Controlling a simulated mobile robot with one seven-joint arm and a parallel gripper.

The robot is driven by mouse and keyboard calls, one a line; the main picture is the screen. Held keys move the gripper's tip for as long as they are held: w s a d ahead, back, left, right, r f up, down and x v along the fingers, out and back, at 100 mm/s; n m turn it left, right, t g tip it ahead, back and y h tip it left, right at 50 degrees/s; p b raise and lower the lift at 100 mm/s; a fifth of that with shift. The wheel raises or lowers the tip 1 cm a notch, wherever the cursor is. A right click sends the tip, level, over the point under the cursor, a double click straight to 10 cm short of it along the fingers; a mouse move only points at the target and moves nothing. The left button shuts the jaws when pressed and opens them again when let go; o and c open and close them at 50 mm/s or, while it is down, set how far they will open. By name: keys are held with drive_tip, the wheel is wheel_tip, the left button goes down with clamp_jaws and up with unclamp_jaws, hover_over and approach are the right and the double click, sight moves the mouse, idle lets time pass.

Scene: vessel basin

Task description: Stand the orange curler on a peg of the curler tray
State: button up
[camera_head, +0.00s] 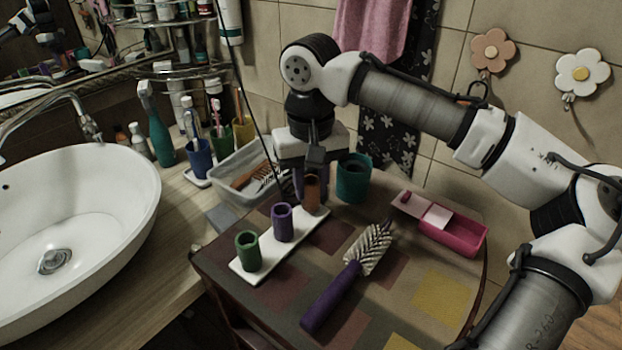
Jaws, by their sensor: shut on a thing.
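The orange curler (313,196) is upright at the far end of the white curler tray (265,274). My gripper (312,182) points down from above and is shut on the curler's upper part. The curler's lower end is at or just above the tray; I cannot tell whether it is around a peg, and no peg shows there. A purple curler (283,224) stands upright in the middle of the tray, and a green curler (247,252) stands at the near end.
A teal cylinder (352,184) stands close right of my gripper. A purple-handled brush (335,295) lies right of the tray, and a pink box (458,234) sits farther right. A clear bin (233,165) with combs is behind left. The basin (90,200) is at left.

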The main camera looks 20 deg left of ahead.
drive_tip(key=shift+f, duration=0.25)
drive_tip(key=o, duration=1)
drive_tip(key=shift+r, duration=0.1)
wheel_tip(320, 180, up, 14)
